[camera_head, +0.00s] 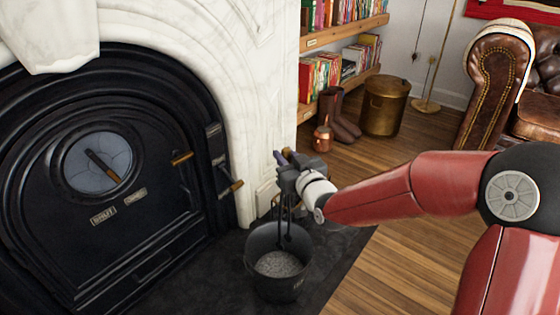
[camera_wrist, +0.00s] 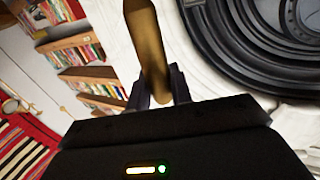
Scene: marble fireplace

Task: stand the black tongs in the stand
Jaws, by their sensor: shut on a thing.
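My gripper (camera_head: 286,168) is above the back rim of a dark bucket, beside the fireplace's right pillar. It is shut on a brass-coloured handle, which shows between the fingers in the wrist view (camera_wrist: 152,50). Dark thin shanks, which look like the black tongs (camera_head: 288,215), hang below my gripper in the head view. Their lower end overlaps the bucket's back rim, and I cannot tell whether it is inside or behind it. I cannot make out the stand clearly; a small brass-coloured bit (camera_head: 275,200) shows behind the shanks.
The bucket (camera_head: 262,283) holds grey ash and stands on the dark hearth (camera_head: 335,265). The black stove door (camera_head: 110,215) with brass-tipped handles is left. A copper jug (camera_head: 322,138), boots (camera_head: 345,128) and a brass bin (camera_head: 385,105) stand behind.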

